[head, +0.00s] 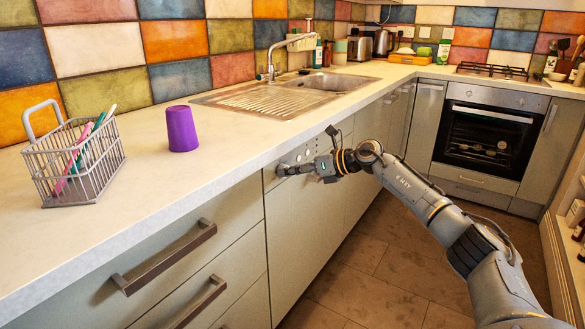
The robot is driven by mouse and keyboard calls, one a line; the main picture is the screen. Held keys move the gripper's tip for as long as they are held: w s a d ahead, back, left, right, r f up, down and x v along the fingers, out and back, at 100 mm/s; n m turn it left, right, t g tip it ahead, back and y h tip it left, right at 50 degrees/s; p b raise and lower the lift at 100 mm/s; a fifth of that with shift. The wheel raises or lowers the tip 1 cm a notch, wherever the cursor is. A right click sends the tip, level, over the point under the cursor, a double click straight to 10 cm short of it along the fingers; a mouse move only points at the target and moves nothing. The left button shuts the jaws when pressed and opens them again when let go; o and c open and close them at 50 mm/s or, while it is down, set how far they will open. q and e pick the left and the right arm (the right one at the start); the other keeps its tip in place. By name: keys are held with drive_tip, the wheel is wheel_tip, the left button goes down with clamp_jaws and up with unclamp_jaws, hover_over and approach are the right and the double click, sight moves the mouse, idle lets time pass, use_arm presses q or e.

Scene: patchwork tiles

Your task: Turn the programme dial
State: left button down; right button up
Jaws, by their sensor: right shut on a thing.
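My right gripper (289,169) reaches in from the right to the front panel (311,152) of an appliance built in under the worktop. It is shut on the programme dial (280,170) at the left part of that panel. The fingers cover much of the dial, so its pointer and setting cannot be read. Several small round buttons show on the panel to the right of the dial. My left gripper is not in view.
The worktop edge (212,186) runs just above the gripper. A purple cup (181,129) and a wire basket (75,163) with pens stand on the worktop at left. Drawer handles (164,257) stick out below. The floor (345,287) near the cabinets is clear.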

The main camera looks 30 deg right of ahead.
drive_tip(key=shift+n+h, duration=0.3)
idle(0.4)
drive_tip(key=o, duration=1.2)
drive_tip(key=shift+c, duration=0.2)
drive_tip(key=v, duration=1.2)
